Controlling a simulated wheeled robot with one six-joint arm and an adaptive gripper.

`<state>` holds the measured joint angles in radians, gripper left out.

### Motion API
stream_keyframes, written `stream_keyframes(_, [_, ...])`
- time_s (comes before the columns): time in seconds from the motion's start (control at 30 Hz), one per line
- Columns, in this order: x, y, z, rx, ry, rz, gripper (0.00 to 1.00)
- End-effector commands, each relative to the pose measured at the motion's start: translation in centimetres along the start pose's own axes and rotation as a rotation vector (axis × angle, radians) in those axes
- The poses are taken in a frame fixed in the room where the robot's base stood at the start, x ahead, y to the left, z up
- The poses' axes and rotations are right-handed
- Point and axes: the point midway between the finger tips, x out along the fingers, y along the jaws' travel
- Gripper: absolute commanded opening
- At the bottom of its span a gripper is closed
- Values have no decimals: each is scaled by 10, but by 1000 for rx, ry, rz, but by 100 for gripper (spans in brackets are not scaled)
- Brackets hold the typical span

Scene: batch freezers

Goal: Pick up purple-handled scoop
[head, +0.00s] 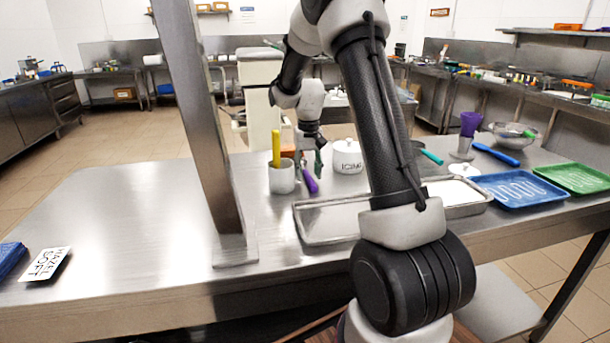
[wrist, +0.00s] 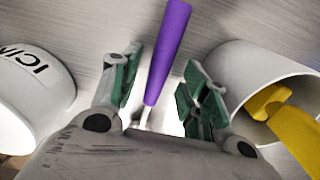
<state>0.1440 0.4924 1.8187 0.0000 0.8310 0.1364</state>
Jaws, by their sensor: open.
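The purple-handled scoop (head: 310,183) lies on the steel table between a white cup and a white pot. In the wrist view its purple handle (wrist: 168,50) runs between my gripper's two green-padded fingers, with clear space on both sides. The scoop's far end is partly hidden behind the gripper body. My gripper (head: 309,160) is open and points down at the scoop; it also shows in the wrist view (wrist: 158,85).
The white cup (head: 282,182) with a yellow-handled tool (head: 276,148) stands close on one side. The white "ICING" pot (head: 347,158) stands on the other. Metal trays (head: 325,222), a blue tray (head: 520,190) and a green tray (head: 573,178) lie to the right. A steel post (head: 200,110) rises at left.

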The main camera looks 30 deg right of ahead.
Motion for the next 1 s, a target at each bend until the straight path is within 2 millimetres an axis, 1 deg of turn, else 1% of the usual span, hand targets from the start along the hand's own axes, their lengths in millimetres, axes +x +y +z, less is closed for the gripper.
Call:
stream_keyframes(0.03, [7,0,0,0,-2,0,45])
stream_keyframes(0.1, [12,0,0,0,0,0,45])
stream_keyframes(0.33, [14,0,0,0,1,0,45])
stream_keyframes(0.37, [14,0,0,0,1,0,43])
stream_keyframes(0.4, [14,0,0,0,1,0,36])
stream_keyframes(0.6, [14,0,0,0,1,0,0])
stream_keyframes(0.87, [13,0,0,0,1,0,0])
stream_keyframes(0.97, [8,0,-1,0,3,0,0])
stream_keyframes(1.0, [3,0,-1,0,4,0,0])
